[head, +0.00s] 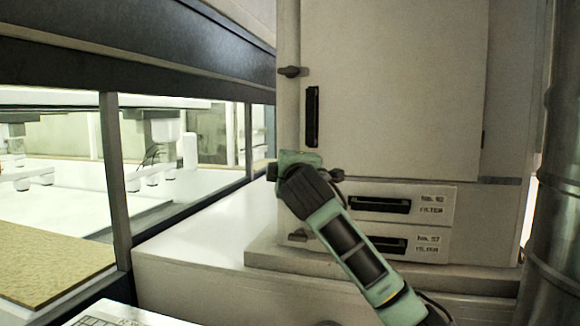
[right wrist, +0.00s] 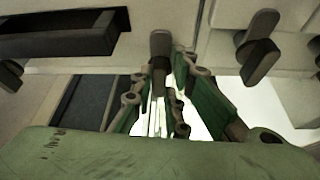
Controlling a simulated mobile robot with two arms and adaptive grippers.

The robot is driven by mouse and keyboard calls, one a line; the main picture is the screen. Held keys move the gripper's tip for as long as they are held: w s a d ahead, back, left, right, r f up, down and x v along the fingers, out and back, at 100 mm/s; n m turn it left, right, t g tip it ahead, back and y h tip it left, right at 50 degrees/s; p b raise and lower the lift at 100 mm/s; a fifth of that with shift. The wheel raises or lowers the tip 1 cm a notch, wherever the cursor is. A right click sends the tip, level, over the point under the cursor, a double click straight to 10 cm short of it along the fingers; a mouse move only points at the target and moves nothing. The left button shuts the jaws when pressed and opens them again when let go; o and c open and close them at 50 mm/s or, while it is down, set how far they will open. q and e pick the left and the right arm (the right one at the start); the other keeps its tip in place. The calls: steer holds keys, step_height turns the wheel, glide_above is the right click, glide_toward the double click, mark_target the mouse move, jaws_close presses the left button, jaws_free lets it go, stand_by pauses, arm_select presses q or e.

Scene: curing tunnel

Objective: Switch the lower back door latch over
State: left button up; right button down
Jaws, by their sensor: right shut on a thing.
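A tall pale cabinet door (head: 395,90) fills the right half of the head view. A dark upper latch (head: 290,72) lies sideways at its left edge. My right gripper (head: 272,171) is at the same edge lower down, where its own wrist largely hides the lower latch. In the right wrist view, a dark latch (right wrist: 160,44) stands upright in the picture between the green fingers of my right gripper (right wrist: 163,68), which are shut on it. I take this as the lower back door latch. My left gripper is in neither view.
A dark handle (head: 313,117) is upright on the door. Two labelled drawer fronts (head: 430,204) are below, partly behind my arm. More dark knobs (right wrist: 257,45) flank the latch in the wrist view. A ribbed pipe (head: 556,190) stands at right; a glazed tunnel is at left.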

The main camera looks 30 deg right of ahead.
steer(key=shift+a+f+m+t+h+b, duration=0.1)
steer(key=shift+m+t+h+b, duration=0.35)
steer(key=shift+m+b, duration=1.25)
steer(key=shift+m+t+h+b, duration=0.15)
steer(key=shift+m+h+b, duration=0.6)
steer(key=shift+m+b, duration=0.9)
steer(key=shift+m+h+b, duration=0.8)
steer(key=shift+m+b, duration=0.75)
steer(key=shift+w+a+f+m+g+h+b, duration=0.1)
steer(key=shift+m+g+h+b, duration=0.15)
steer(key=shift+m+h+b, duration=0.65)
steer(key=shift+m+g+h+b, duration=0.25)
steer(key=shift+m+b, duration=0.35)
steer(key=shift+m, duration=0.8)
steer(key=shift+w+f+m+g+h+b, duration=0.1)
steer(key=shift+m+g+h+b, duration=0.4)
steer(key=shift+m, duration=0.85)
steer(key=shift+w+f+m+g+h+b, duration=0.1)
steer(key=shift+m+g+h+b, duration=0.35)
steer(key=shift+m, duration=0.9)
